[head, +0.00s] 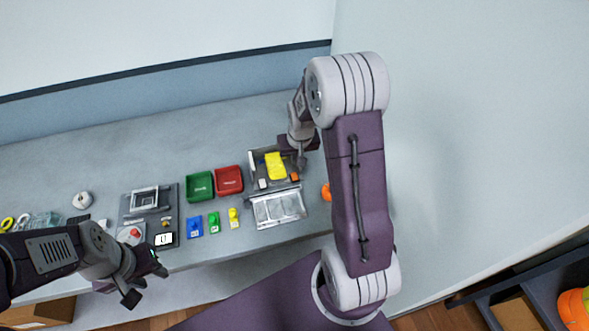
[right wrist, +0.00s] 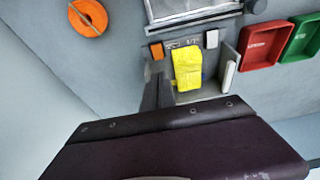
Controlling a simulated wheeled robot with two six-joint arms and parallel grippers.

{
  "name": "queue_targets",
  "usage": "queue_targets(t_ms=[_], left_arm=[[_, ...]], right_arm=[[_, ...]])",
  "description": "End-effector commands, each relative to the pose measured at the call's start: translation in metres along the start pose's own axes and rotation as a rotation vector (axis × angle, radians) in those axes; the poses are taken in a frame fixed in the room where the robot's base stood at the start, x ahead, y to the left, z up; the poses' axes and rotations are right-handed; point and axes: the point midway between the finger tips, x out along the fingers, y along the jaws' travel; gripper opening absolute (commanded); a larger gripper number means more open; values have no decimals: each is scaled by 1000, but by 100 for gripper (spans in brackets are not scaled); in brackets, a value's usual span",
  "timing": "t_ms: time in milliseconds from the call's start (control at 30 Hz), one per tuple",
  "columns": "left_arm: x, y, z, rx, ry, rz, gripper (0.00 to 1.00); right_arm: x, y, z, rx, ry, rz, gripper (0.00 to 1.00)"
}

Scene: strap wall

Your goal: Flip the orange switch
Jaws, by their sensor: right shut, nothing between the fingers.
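The orange switch (head: 295,177) is a small block on the front right of an open grey box (head: 254,163). It also shows in the right wrist view (right wrist: 156,50), left of a yellow block (right wrist: 187,70). My right gripper (head: 301,164) is shut and empty, just behind the orange switch in the head view. In the right wrist view its dark fingers (right wrist: 157,90) point at the switch, with a small apparent gap; contact is not clear. My left gripper (head: 147,283) is open and empty at the table's front edge, far from the box.
A white switch (right wrist: 212,39) sits opposite the orange one. The box's clear lid (head: 277,207) lies open in front. Green (head: 200,186) and red (head: 229,180) trays stand left. A round orange object (right wrist: 88,18) lies right of the box in the head view.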

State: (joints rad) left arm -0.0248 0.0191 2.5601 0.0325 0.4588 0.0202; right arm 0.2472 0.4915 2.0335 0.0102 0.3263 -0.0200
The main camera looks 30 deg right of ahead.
Motion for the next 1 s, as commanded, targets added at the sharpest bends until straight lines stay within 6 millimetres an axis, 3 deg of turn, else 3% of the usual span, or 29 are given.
queue_targets(t_ms=[200,400,1000], left_arm=[[-2,0,0,0,0,0,36],[-4,0,0,0,0,0,36],[-10,0,-1,0,0,0,36]], right_arm=[[46,0,3,0,-5,0,0],[69,0,10,-1,-2,0,0],[80,0,11,0,-43,-1,0]])
